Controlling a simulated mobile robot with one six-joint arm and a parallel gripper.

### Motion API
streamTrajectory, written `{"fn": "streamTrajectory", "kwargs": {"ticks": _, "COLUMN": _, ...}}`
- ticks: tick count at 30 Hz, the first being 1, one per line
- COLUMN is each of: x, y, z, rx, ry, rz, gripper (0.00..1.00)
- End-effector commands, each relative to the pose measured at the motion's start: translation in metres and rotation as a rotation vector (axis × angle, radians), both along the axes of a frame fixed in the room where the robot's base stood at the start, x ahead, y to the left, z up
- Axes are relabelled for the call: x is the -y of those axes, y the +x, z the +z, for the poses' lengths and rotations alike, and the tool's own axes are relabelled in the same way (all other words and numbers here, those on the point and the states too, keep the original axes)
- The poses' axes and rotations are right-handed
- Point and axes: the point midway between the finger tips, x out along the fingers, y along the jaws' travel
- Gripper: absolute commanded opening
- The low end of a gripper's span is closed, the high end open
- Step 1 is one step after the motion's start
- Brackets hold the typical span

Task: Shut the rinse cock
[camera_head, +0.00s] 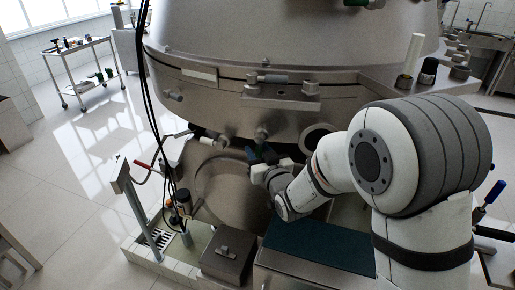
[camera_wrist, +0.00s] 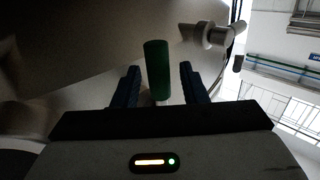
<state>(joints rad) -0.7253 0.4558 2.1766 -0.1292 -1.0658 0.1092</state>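A green handle (camera_wrist: 156,70) stands upright between the fingers of my gripper in the wrist view. It looks like the cock's handle, though no label shows. My gripper (camera_wrist: 159,74) is open, with dark blue fingers on both sides and a visible gap between each finger and the handle. In the head view my gripper (camera_head: 262,153) is low at the front of the big steel separator (camera_head: 290,50), under its rim. There the handle is mostly hidden by the fingers, and the cock's body cannot be made out.
A red-handled lever (camera_head: 143,165) on a post stands to the left. A blue-handled valve (camera_head: 493,193) is at the far right. A grey box (camera_head: 228,252) and a dark green-topped surface (camera_head: 318,247) lie below my gripper. A cart (camera_head: 80,70) stands at the back left on open floor.

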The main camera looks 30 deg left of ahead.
Motion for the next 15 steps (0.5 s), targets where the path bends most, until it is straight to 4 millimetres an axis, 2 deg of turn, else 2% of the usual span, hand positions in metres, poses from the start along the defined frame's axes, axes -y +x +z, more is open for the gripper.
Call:
{"fn": "streamTrajectory", "kwargs": {"ticks": 8, "x": -0.0012, "y": 0.0006, "z": -0.0004, "rx": 0.000, "ry": 0.000, "rz": 0.000, "gripper": 0.38}}
{"fn": "streamTrajectory", "kwargs": {"ticks": 15, "x": -0.0012, "y": 0.0004, "z": -0.0004, "rx": -0.001, "ry": -0.001, "rz": 0.001, "gripper": 0.18}}
